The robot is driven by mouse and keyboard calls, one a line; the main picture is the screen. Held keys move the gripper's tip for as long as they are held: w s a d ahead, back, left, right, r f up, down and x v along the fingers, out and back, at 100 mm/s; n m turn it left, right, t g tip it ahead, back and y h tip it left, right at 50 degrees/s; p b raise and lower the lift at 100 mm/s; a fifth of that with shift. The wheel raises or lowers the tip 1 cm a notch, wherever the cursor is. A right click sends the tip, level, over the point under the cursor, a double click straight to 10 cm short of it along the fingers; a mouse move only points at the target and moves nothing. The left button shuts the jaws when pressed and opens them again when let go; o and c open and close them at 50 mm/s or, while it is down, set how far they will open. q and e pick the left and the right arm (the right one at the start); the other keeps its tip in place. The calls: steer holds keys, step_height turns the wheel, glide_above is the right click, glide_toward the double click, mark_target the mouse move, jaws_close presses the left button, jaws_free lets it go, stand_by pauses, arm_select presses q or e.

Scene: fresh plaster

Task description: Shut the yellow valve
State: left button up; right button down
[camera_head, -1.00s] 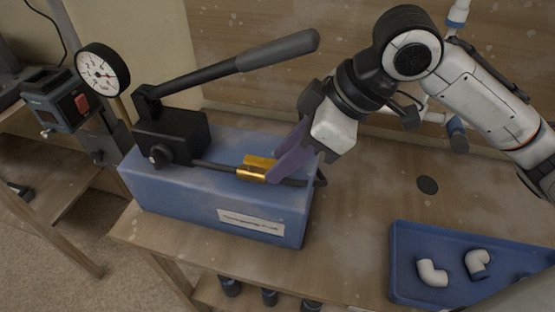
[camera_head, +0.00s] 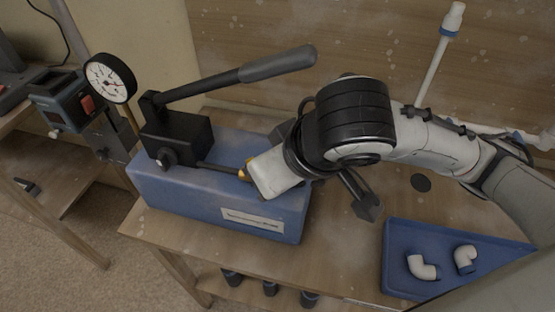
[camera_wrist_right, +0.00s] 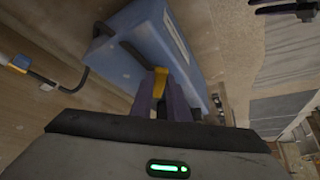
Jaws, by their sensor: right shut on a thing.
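The yellow valve (camera_head: 243,175) sits on the dark pipe on top of the blue pump tank (camera_head: 170,188). In the head view only a small bit of yellow shows at the edge of my right gripper (camera_head: 270,174), which covers the rest. In the right wrist view the yellow part (camera_wrist_right: 159,82) stands between the purple fingers of my right gripper (camera_wrist_right: 166,98), which is shut on it. The exact angle of the valve cannot be told. My left gripper is not in view.
A black pump lever with grey grip (camera_head: 278,64) rises behind the valve. A round gauge (camera_head: 110,78) stands left. A blue tray (camera_head: 392,270) with white elbow fittings lies front right on the wooden bench (camera_head: 345,248).

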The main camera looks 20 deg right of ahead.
steer(key=shift+a, duration=0.1)
steer(key=shift+s+a+m, duration=0.1)
steer(key=shift+a+m, duration=0.15)
steer(key=shift+m, duration=0.25)
steer(key=shift+a+r+m+h, duration=0.15)
steer(key=shift+a+m+h, duration=0.25)
steer(key=shift+m+h, duration=0.45)
steer(key=a+m+h, duration=0.1)
steer(key=m, duration=0.1)
steer(key=m+h, duration=0.1)
steer(key=a+m+h, duration=0.1)
steer(key=m, duration=0.1)
steer(key=shift+w+a+m, duration=0.25)
steer(key=shift+a+m, duration=0.05)
steer(key=shift+m, duration=0.05)
